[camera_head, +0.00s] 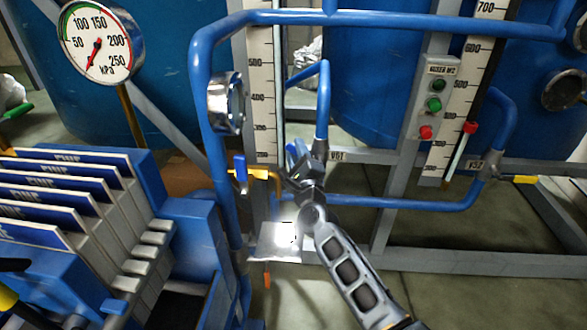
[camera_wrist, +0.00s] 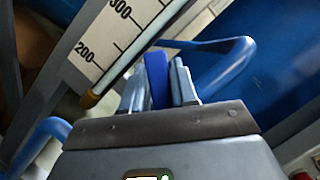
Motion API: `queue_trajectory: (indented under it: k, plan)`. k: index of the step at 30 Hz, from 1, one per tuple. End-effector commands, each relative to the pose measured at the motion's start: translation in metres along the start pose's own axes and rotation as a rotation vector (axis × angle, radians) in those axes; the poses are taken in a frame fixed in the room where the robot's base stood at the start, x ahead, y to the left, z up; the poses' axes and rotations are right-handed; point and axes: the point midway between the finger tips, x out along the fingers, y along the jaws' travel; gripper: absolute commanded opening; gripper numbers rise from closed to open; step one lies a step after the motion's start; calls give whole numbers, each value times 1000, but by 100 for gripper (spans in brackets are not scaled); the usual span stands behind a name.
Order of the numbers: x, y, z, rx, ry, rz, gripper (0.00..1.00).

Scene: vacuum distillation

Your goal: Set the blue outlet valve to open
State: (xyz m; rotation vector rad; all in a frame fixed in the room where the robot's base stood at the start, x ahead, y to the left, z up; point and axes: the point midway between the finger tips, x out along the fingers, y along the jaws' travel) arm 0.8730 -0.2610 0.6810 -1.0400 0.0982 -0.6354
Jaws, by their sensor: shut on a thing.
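My gripper (camera_head: 297,160) is at the blue pipework in the middle of the head view, beside the label V61 (camera_head: 338,156). In the wrist view my gripper (camera_wrist: 160,85) has its two grey fingers closed around a flat blue handle (camera_wrist: 157,78), which looks like the blue outlet valve's lever. The fingers and wrist hide most of the valve body, so its exact setting cannot be told. A blue pipe (camera_head: 324,100) rises just above the gripper.
Left of my gripper a separate upright blue lever (camera_head: 240,168) sits on a brass pipe. A yellow-handled valve (camera_head: 518,179) is at the right. A pressure gauge (camera_head: 100,42), a scale (camera_head: 262,110) and a button box (camera_head: 434,100) stand around. A blue rack (camera_head: 185,225) fills the lower left.

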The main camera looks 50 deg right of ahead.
Motion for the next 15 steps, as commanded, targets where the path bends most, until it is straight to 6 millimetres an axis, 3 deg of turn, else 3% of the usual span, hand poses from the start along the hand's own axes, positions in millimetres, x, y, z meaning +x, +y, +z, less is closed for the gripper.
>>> queue_trajectory:
  k: [15]
  plan:
    - [-5,-29,-10,455,0,-187,0]
